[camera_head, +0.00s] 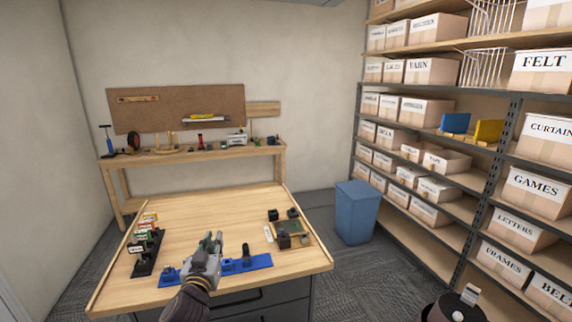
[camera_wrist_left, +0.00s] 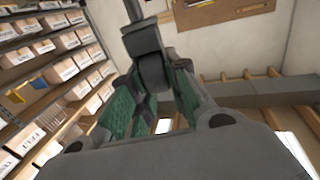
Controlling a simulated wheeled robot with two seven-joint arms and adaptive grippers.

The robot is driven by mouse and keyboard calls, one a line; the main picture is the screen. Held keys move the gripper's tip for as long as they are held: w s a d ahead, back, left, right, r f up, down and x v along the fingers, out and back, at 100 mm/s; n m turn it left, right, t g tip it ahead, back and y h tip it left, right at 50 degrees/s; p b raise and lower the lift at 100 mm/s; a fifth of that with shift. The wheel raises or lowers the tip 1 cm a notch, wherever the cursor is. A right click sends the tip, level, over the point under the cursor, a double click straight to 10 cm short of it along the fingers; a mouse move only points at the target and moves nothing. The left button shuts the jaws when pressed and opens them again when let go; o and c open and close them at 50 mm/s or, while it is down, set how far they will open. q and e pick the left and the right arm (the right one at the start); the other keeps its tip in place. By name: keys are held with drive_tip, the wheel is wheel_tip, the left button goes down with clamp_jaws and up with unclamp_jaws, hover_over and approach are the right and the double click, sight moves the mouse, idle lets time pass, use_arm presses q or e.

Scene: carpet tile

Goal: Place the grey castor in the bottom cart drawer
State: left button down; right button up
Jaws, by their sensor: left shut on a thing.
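My left gripper (camera_head: 214,242) is above the near part of the wooden bench top (camera_head: 185,222), over a blue rack. In the left wrist view its green-padded fingers (camera_wrist_left: 155,95) are shut on a dark grey part with a block and stem, which looks like the grey castor (camera_wrist_left: 145,42). In the head view the castor is hard to make out at the fingertips. Below the bench top's front edge is a dark drawer front with a handle (camera_head: 240,299); it looks shut. Lower drawers are out of view. My right gripper is not in view.
The blue rack (camera_head: 258,262) lies along the front edge. A black rack with small boxes (camera_head: 147,252) is at the left. A small tray (camera_head: 268,233) with dark parts is at the right. A blue bin (camera_head: 355,212) and loaded shelves stand farther right. The bench's middle is clear.

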use_arm(q)
drive_tip(key=s+f, duration=0.4)
drive_tip(key=f, duration=0.3)
drive_tip(key=s+a+f, duration=0.1)
drive_tip(key=s+f, duration=0.2)
drive_tip(key=f, duration=0.5)
drive_tip(key=shift+s+h, duration=0.3)
drive_tip(key=shift+s, duration=0.05)
drive_tip(key=shift+r+m, duration=0.1)
drive_tip(key=shift+m, duration=0.2)
drive_tip(key=shift+r, duration=0.3)
drive_tip(key=shift+h, duration=0.3)
drive_tip(key=s+f, duration=0.4)
drive_tip(key=f, duration=0.2)
drive_tip(key=shift+s+f, duration=0.35)
drive_tip(key=shift+f, duration=0.05)
drive_tip(key=shift+r, duration=0.15)
